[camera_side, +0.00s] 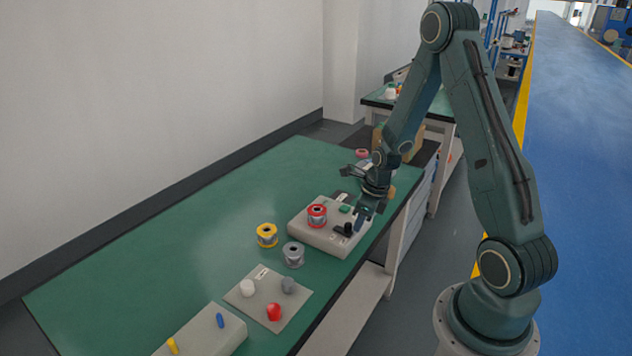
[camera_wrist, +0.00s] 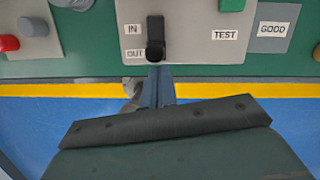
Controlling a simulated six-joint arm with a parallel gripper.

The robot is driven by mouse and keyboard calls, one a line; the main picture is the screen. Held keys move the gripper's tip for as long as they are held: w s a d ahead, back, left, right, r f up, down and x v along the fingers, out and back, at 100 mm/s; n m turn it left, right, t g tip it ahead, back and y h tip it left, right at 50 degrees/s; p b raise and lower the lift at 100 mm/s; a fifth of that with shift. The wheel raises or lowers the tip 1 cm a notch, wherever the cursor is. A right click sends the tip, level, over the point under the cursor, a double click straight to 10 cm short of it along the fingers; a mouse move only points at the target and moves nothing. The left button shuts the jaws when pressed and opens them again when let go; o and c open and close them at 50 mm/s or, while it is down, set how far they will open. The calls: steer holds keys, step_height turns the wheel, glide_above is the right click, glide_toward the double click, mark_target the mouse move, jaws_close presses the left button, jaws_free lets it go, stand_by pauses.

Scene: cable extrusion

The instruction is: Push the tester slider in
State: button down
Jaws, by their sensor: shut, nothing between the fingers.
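The tester (camera_side: 320,238) is a light grey box near the right edge of the green table, with a red spool (camera_side: 317,214) on it. Its slider (camera_wrist: 155,50) is a black knob at the lower end of a dark slot, beside the OUT label; the IN label is farther up. The knob also shows in the side view (camera_side: 348,229). My gripper (camera_wrist: 156,78) is shut and empty, its fingertips just below the knob on the OUT side. I cannot tell whether they touch it. In the side view my gripper (camera_side: 362,216) is low at the tester's right edge.
A green button (camera_side: 345,209) is on the tester; a GOOD label (camera_wrist: 272,30) lies beside it. A yellow spool (camera_side: 267,235) and a grey spool (camera_side: 293,254) stand left of it. A plate with coloured knobs (camera_side: 262,307) is nearer the camera.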

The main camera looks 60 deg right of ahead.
steer(key=shift+w, duration=1.65)
steer(key=shift+s+d, duration=0.1)
steer(key=shift+s, duration=0.5)
steer(key=s, duration=0.3)
steer(key=shift+s+d, duration=0.2)
steer(key=shift+d, duration=0.15)
steer(key=v, duration=0.9)
steer(key=shift+r, duration=0.45)
steer(key=shift+a+r, duration=0.1)
steer(key=shift+a, duration=0.05)
